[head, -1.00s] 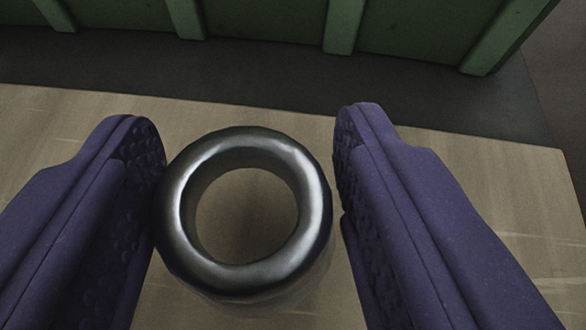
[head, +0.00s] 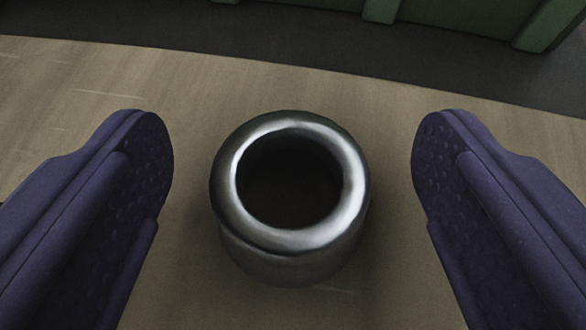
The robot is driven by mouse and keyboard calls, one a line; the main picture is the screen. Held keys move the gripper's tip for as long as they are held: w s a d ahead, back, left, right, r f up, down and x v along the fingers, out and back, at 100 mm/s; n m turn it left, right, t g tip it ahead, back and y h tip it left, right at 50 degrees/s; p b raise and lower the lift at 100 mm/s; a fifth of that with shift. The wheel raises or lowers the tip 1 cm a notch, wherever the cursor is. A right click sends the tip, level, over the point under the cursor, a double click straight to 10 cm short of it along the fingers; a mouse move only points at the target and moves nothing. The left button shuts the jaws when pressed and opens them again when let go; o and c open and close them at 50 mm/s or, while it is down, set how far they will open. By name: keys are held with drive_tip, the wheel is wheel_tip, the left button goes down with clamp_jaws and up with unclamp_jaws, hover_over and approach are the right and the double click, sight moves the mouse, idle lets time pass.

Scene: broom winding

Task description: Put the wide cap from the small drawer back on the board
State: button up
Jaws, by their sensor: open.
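A shiny metal ring-shaped piece (head: 290,255), likely the wide cap, stands upright on a pale wooden surface (head: 190,85). It has a rounded bright rim and a dark round opening facing up. My gripper (head: 293,165) is open, with one purple finger on each side of the metal piece. There is a clear gap between the piece and both fingers. The inside of the opening is too dark to make out. No drawer can be made out in this view.
A green ribbed wall or panel (head: 460,15) stands behind the wooden surface. A dark grey strip (head: 300,45) lies between them. The wood around the metal piece is clear of other objects.

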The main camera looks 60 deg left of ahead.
drive_tip(key=p+v, duration=0.3)
drive_tip(key=v, duration=0.8)
drive_tip(key=shift+p, duration=0.3)
